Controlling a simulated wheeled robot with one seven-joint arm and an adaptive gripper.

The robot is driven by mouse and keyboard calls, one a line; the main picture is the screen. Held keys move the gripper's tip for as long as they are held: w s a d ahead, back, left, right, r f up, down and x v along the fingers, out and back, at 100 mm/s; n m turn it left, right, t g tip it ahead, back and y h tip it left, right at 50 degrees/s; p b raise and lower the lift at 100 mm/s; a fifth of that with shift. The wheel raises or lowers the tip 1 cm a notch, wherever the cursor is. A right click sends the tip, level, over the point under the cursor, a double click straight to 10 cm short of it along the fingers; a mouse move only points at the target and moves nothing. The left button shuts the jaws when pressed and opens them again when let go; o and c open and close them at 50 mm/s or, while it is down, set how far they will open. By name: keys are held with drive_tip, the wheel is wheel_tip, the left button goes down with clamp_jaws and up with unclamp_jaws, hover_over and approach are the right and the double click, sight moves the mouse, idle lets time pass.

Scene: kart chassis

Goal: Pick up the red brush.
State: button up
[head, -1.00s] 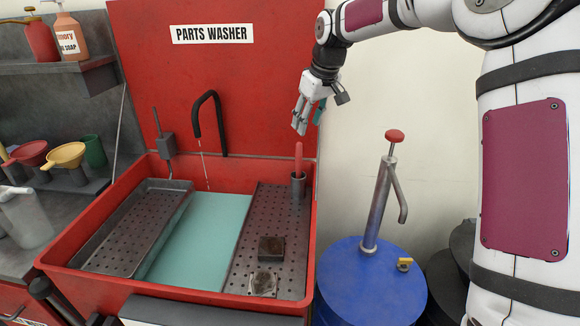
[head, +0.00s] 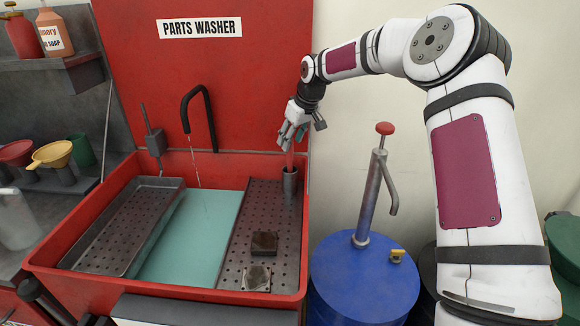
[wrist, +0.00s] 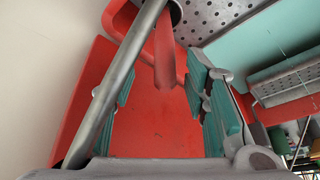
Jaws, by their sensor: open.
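The red brush (head: 290,160) stands upright in a grey metal cup (head: 290,182) at the back right of the parts washer. Only its handle shows; its lower end is hidden in the cup. My gripper (head: 289,138) is open and empty just above the cup, overlapping the top of the handle in the head view. In the wrist view, the red handle (wrist: 165,55) reaches from the cup's dark mouth (wrist: 175,12) into the space between my teal-padded fingers (wrist: 163,92). The fingers appear apart from the handle; the exact depth is hard to tell.
The washer's red back panel (head: 240,90) rises close behind my gripper. A black faucet (head: 211,118) stands to its left. A blue drum (head: 365,285) with a hand pump (head: 370,195) is at the right.

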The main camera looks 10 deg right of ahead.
hover_over(290, 165)
drive_tip(key=w, duration=0.2)
wheel_tip(290, 165, down, 4)
drive_tip(key=shift+a+f, duration=0.1)
drive_tip(key=shift+a, duration=0.1)
